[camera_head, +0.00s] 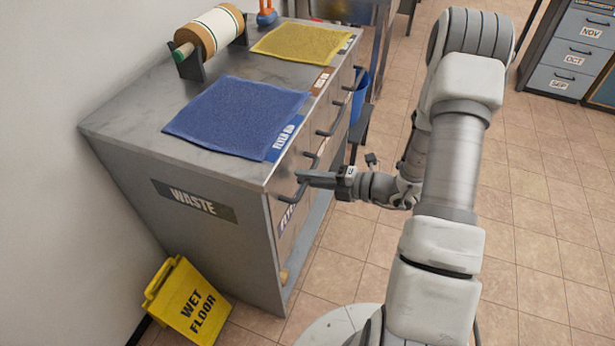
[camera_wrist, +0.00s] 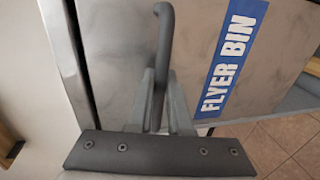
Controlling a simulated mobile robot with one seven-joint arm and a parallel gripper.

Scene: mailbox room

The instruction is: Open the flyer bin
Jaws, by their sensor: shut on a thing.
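The flyer bin front (camera_wrist: 125,60) is a grey panel with a blue "FLYER BIN" label (camera_wrist: 233,58) in the wrist view. It also shows at the near end of the cabinet in the head view, partly seen edge-on. Its curved dark handle (camera_wrist: 163,35) stands between the fingers of my gripper (camera_wrist: 160,85). In the head view, my gripper (camera_head: 302,178) reaches in from the right and meets the near handle (camera_head: 297,192). It is shut on this handle. The panel looks flush with the cabinet or nearly so; a small gap cannot be ruled out.
The cabinet (camera_head: 225,252) has a "WASTE" sign on its side. A blue mat (camera_head: 235,117), a yellow mat (camera_head: 300,42) and a roll on a stand (camera_head: 210,35) rest on top. A yellow wet floor sign (camera_head: 188,300) leans beside it. Tiled floor lies clear in front.

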